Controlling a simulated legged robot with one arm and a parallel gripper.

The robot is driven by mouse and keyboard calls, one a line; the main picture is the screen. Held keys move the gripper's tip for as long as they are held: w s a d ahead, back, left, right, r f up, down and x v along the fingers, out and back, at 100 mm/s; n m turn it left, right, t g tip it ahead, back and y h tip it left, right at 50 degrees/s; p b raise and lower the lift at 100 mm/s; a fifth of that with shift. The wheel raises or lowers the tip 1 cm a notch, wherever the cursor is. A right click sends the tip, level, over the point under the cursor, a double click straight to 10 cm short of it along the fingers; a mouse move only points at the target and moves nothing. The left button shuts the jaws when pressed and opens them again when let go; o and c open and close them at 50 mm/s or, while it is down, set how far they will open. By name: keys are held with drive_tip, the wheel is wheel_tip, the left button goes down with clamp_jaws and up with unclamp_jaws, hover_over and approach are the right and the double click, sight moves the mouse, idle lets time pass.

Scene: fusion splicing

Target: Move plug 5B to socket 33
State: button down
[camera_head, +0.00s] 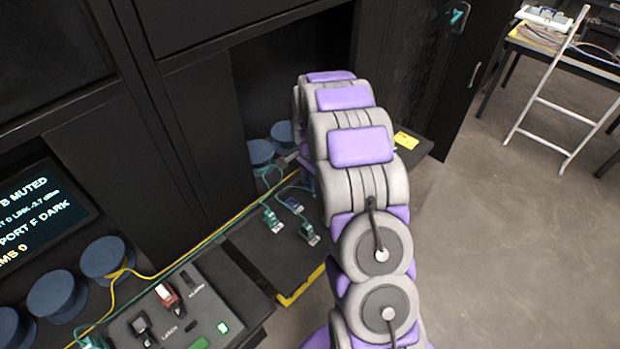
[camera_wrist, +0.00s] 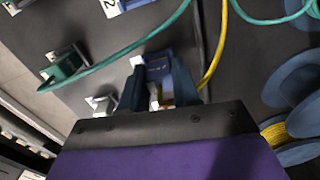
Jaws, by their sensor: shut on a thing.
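In the wrist view my gripper (camera_wrist: 160,84) is shut on a small plug (camera_wrist: 155,98), seen only as a pale and brassy piece between the dark blue fingers. No label on it is readable, so I cannot confirm it is 5B. A blue socket (camera_wrist: 155,62) lies directly at the fingertips; whether the plug sits in it is hidden. A yellow cable (camera_wrist: 214,65) runs up just right of the fingers. In the head view the gripper is hidden behind my arm. I cannot make out which socket is 33.
A teal plug (camera_wrist: 66,62) with a teal cable sits left of the fingers, and a numbered blue socket (camera_wrist: 128,4) lies beyond. Blue spools (camera_wrist: 290,85) stand at the right. In the head view, teal plugs (camera_head: 272,219) (camera_head: 309,234) stand on the dark panel beside a control box (camera_head: 170,318).

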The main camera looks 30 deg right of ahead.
drive_tip(key=shift+f, duration=0.55)
drive_tip(key=c, duration=0.8)
unclamp_jaws()
drive_tip(key=shift+a, duration=0.1)
drive_tip(key=shift+o, duration=0.2)
drive_tip(key=shift+r, duration=0.15)
wheel_tip(320, 180, up, 17)
drive_tip(key=p, duration=0.2)
drive_tip(key=shift+p, duration=0.35)
